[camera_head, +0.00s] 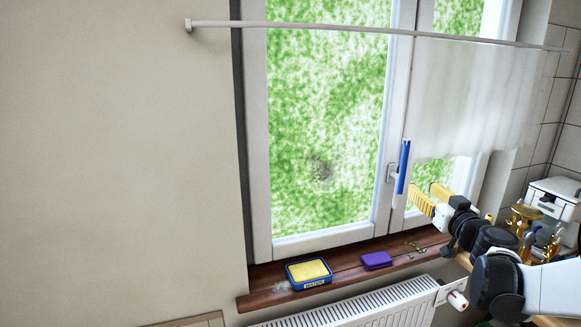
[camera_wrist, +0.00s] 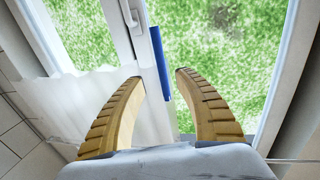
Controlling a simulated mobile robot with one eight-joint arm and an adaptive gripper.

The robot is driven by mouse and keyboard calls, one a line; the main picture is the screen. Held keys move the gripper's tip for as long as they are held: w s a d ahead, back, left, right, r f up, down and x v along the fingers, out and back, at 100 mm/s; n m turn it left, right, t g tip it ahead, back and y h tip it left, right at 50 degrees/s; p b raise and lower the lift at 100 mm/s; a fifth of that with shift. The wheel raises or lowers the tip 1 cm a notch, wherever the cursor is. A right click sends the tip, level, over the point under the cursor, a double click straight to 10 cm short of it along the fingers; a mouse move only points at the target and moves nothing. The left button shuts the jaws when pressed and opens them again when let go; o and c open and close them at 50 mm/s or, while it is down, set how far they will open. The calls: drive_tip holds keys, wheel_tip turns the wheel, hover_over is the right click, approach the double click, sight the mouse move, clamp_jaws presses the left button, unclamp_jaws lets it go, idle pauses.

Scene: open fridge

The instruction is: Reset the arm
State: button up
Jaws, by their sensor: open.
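I cannot tell the exact distance between handle and fingers. My arm reaches in from the lower right of the head view.
A wooden sill (camera_head: 262,281) holds a blue tray with a yellow sponge (camera_head: 308,271) and a purple block (camera_head: 376,260). A radiator (camera_head: 350,310) is below. A white curtain (camera_head: 470,95) hangs at right. Golden items (camera_head: 523,217) stand beside my arm. The left wall is bare.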

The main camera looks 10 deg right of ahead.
drive_tip(key=s+a+f+m+g+h+b, duration=0.1)
drive_tip(key=s+a+m+g+h+b, duration=0.1)
drive_tip(key=s+a+m+h+b, duration=0.35)
drive_tip(key=s+a+f+n+g+y+b, duration=0.6)
drive_tip(key=s+a+f+g, duration=0.3)
drive_tip(key=s+a+f, duration=1.2)
wheel_tip(320, 180, down, 4)
drive_tip(key=s, duration=0.2)
drive_tip(key=shift+s, duration=0.3)
